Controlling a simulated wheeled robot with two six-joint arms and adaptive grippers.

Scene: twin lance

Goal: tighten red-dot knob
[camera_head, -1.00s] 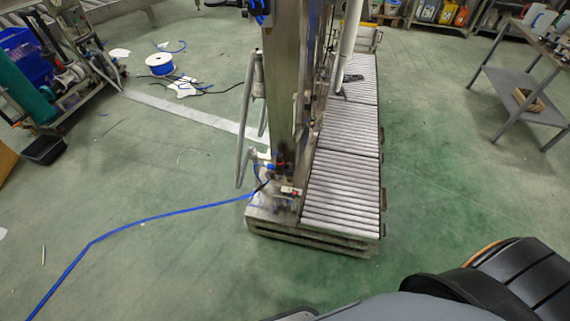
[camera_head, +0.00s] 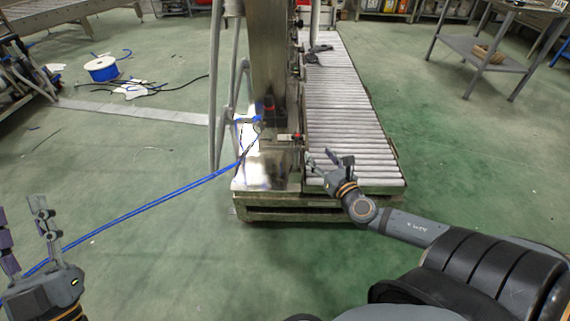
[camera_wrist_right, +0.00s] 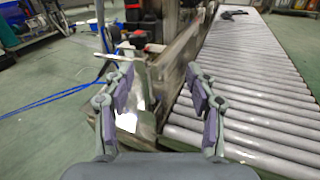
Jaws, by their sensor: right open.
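A small fitting with a red spot (camera_head: 297,137) sits low on the steel machine column (camera_head: 270,60), beside a larger black-and-red fitting (camera_head: 269,108). I cannot tell for certain which one is the red-dot knob. In the right wrist view a red-marked fitting (camera_wrist_right: 137,38) shows beyond the left finger. My right gripper (camera_head: 338,158) is open and empty, just right of the small fitting, over the front end of the roller conveyor; its spread fingers also show in the wrist view (camera_wrist_right: 161,75). My left gripper (camera_head: 20,212) is open and empty at the lower left, far from the column.
The roller conveyor (camera_head: 350,115) runs back along the column's right side. A blue hose (camera_head: 150,208) runs from the fittings to the lower left. A blue cable spool (camera_head: 101,68) lies on the floor. A grey metal table (camera_head: 490,45) stands at the back right.

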